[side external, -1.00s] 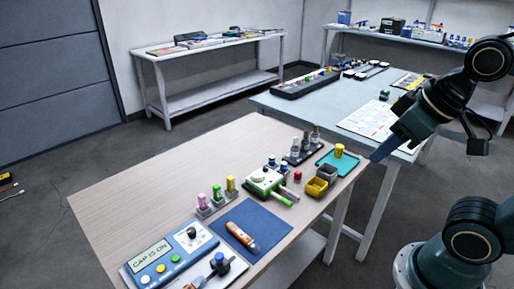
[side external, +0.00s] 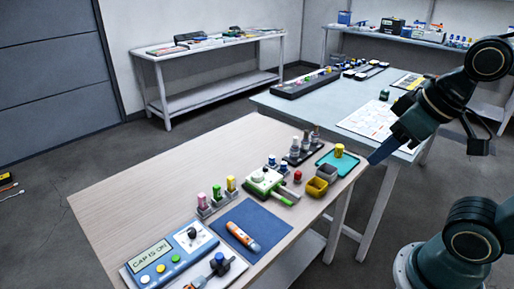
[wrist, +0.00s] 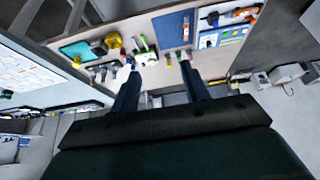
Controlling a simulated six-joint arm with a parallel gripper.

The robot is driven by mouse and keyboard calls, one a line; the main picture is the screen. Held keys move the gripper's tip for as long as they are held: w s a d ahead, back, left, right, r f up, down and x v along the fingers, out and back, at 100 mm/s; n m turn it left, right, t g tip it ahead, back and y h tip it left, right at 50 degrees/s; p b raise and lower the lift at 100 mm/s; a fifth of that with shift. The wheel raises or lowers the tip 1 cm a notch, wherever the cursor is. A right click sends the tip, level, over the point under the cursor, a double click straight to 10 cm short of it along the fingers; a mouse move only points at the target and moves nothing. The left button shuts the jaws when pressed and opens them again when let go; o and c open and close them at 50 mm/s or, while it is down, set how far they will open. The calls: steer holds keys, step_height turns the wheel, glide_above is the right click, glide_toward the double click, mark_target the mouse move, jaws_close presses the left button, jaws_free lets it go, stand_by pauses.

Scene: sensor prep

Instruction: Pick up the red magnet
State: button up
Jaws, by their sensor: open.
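The red magnet (side external: 297,175) is a small red piece standing on the wooden table, between the green-and-white device (side external: 264,181) and the two small bins. My gripper (side external: 379,156) is beyond the table's right edge in the side view, apart from the magnet. In the wrist view, the two fingers of my gripper (wrist: 159,68) are spread with nothing held between them. The table's objects are small at the top of that view, and I cannot clearly make out the magnet there.
A yellow bin (side external: 316,187) and a grey bin (side external: 327,173) stand just right of the magnet. A teal tray (side external: 351,166) with a yellow cylinder (side external: 339,150) lies behind them. A dark rack with bottles (side external: 304,152) is farther back.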

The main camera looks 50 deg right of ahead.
steer(key=m+g, duration=0.6)
steer(key=m, duration=1.2)
glide_above(298, 172)
step_height(298, 172, down, 23)
steer(key=shift+s+f, duration=0.2)
steer(key=shift+f, duration=4.3)
